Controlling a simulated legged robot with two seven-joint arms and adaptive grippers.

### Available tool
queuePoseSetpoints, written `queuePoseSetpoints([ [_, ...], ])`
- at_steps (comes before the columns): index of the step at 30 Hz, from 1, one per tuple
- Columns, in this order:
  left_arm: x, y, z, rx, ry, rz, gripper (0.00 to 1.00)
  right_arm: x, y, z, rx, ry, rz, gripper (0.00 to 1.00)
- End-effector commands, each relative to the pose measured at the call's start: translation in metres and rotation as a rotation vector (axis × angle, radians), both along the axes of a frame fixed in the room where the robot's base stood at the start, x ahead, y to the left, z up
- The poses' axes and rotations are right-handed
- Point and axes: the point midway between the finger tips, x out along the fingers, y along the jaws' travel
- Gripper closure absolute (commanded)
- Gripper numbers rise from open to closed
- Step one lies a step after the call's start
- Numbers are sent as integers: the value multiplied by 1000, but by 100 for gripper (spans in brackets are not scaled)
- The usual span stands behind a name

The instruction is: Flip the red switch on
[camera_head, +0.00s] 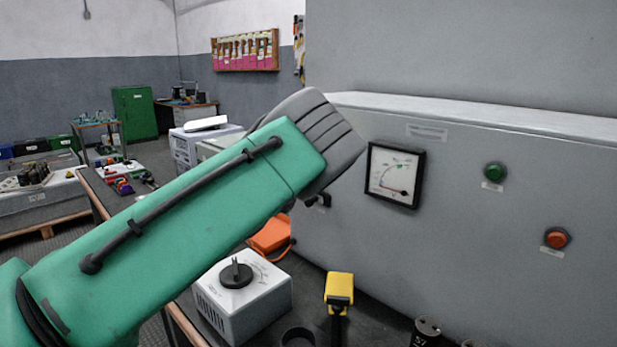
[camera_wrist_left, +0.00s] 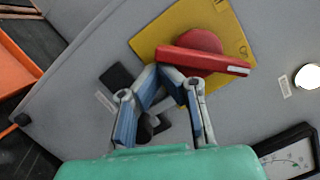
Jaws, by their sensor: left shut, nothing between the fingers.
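The red switch (camera_wrist_left: 203,58) is a round red knob with a long red bar handle, mounted on a yellow square plate on the grey panel. In the left wrist view its bar lies nearly level, slightly lower at the right end, which has a white mark. My left gripper (camera_wrist_left: 172,70) is shut and empty, its tips beside the bar's lower edge near its left part. I cannot tell whether they touch it. In the head view, my left forearm reaches toward the panel and hides the switch and the gripper. My right gripper is not in view.
Below are a white box with a black knob (camera_head: 243,300), a yellow-topped tool (camera_head: 339,290) and an orange item (camera_head: 270,236).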

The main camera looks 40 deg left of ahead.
Motion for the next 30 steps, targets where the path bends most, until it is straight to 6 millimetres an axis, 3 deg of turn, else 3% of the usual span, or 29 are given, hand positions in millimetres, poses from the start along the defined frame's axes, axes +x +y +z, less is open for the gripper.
queuePoseSetpoints([
  [25,0,2,2,-1,-3,1,100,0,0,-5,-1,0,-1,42],
  [30,-9,1,0,-2,-2,1,100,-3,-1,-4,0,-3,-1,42],
])
